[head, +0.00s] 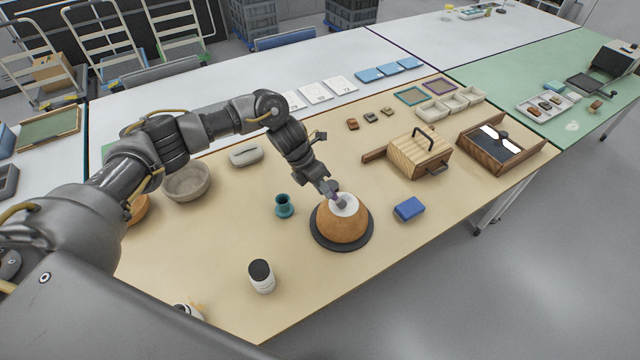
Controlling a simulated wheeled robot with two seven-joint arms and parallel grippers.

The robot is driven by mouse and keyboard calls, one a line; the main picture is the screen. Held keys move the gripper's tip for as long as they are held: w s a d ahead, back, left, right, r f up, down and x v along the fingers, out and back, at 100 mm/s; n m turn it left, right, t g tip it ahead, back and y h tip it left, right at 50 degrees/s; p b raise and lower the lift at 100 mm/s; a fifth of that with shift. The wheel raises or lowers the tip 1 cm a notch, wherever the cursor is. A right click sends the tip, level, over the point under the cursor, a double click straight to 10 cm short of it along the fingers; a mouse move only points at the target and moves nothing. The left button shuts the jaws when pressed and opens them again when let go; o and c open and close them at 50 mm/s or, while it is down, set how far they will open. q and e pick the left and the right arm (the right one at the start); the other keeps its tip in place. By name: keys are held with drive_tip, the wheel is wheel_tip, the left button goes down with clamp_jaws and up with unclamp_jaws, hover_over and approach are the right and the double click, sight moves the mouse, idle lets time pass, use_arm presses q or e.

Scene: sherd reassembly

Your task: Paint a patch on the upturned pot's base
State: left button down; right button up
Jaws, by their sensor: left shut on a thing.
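The upturned pot (342,228) is orange-brown and sits base up on a dark round mat (318,239) near the middle of the tan table. A white area (351,204) shows on its base. My left gripper (334,195) points down right over the base and is shut on a small tool, perhaps a brush. The tool is mostly hidden by the gripper, and I cannot tell whether its tip touches the pot. My right gripper is not in view.
A teal vase (284,207) stands left of the pot and a blue block (409,209) lies to its right. A grey bowl (187,183) and a wooden box (419,155) are farther back. The front right table is clear.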

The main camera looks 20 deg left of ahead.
use_arm(q)
drive_tip(key=b, duration=0.3)
drive_tip(key=shift+f, duration=0.2)
drive_tip(key=shift+w+a, duration=0.25)
drive_tip(key=shift+a, duration=0.05)
drive_tip(key=shift+a+r, duration=0.1)
drive_tip(key=shift+r, duration=0.1)
drive_tip(key=shift+w+d+b, duration=0.5)
drive_tip(key=shift+b, duration=1.3)
idle(0.4)
